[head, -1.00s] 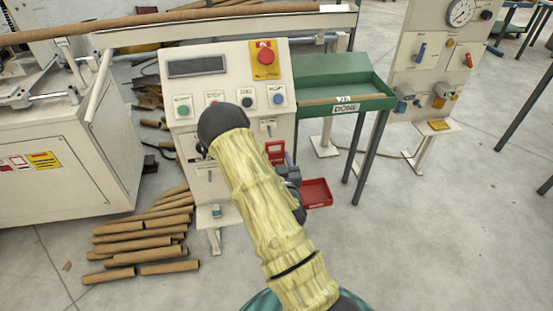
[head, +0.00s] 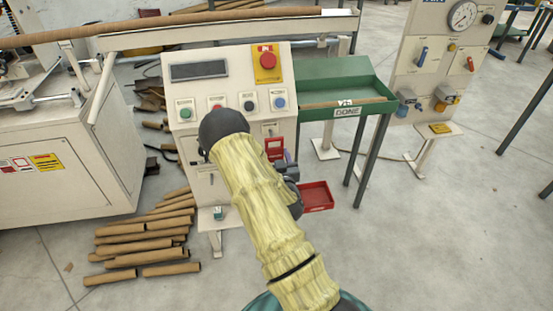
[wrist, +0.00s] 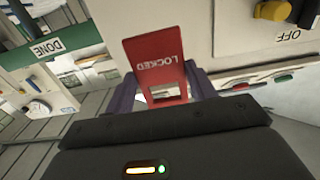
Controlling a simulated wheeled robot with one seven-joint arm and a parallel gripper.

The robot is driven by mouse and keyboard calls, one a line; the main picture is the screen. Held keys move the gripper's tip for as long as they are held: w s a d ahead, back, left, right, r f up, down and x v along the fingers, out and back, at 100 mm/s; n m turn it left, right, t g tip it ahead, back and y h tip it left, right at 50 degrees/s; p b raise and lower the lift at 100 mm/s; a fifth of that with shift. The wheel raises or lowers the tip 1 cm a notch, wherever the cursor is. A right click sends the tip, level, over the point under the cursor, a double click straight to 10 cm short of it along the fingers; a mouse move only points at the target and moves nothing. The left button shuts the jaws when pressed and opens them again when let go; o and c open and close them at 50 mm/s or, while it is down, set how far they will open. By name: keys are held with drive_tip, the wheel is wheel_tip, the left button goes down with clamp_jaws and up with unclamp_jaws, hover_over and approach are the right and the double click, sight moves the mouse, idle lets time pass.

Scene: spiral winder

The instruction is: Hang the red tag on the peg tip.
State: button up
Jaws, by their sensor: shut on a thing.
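The red tag (wrist: 155,62), marked LOCKED upside down in the wrist view, is held between the purple fingers of my gripper (wrist: 163,90). An opening shows in its lower part there. In the head view the red tag (head: 275,146) is upright in front of the cream control panel's lower right side, beside a small fitting (head: 270,130). I cannot tell whether the fitting is the peg or whether the tag touches it. My arm hides most of the gripper in the head view. No peg tip is clear in the wrist view.
The cream control panel (head: 205,92) carries buttons and a red stop knob (head: 267,60). A green DONE tray (head: 320,72) stands to its right. A red bin (head: 317,195) sits below the tag. Cardboard tubes (head: 150,238) lie on the floor at left.

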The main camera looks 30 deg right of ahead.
drive_tip(key=shift+x, duration=2.25)
drive_tip(key=shift+w+d+f+b, duration=0.2)
drive_tip(key=shift+w+f+b, duration=0.45)
drive_tip(key=shift+w, duration=0.1)
drive_tip(key=o, duration=1.1)
drive_tip(key=shift+c, duration=0.2)
drive_tip(key=shift+s, duration=0.1)
